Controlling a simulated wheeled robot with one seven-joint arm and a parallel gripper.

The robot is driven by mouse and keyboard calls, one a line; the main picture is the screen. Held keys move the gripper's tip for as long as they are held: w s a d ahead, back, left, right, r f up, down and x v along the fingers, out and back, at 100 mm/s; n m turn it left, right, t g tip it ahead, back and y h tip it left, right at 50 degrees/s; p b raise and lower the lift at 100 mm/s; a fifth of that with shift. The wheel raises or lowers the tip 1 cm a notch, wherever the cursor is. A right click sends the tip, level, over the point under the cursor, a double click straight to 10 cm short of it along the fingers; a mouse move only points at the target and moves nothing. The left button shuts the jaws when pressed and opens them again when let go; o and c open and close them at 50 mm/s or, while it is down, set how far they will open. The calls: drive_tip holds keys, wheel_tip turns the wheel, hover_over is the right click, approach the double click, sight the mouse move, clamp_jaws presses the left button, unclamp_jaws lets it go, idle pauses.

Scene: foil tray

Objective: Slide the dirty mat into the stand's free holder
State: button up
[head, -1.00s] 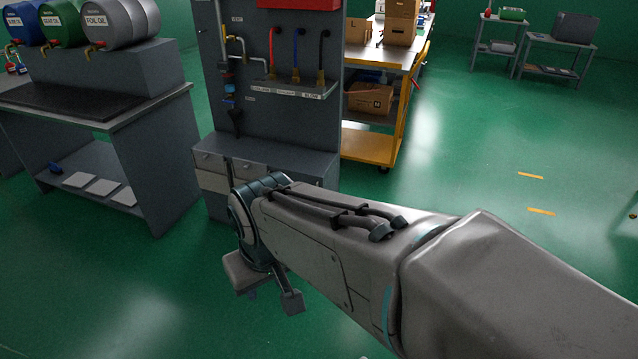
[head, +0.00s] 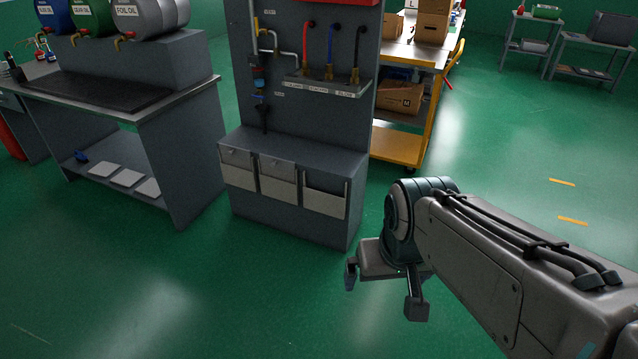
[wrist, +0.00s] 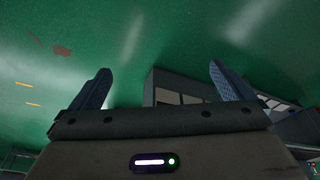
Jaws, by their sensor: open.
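My gripper (head: 383,294) is open, with nothing between its fingers. It hangs above the green floor, to the right of and nearer than the stand. In the wrist view my gripper (wrist: 158,68) also shows spread fingers. The grey stand (head: 300,225) has three light-fronted holders low on its front: a left holder (head: 239,177), a middle holder (head: 278,188) and a right holder (head: 324,203). The right one shows a dark gap above its panel. A black mat (head: 95,92) lies on the left bench; I cannot tell whether it is the dirty mat.
The left bench (head: 180,115) carries drums, with several pale pads (head: 127,177) on its lower shelf. A yellow cart (head: 398,149) with boxes stands behind the stand. Floor right of the stand is clear.

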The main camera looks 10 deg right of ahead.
idle(0.3)
drive_tip(key=c, duration=1.4)
drive_tip(key=shift+s, duration=0.1)
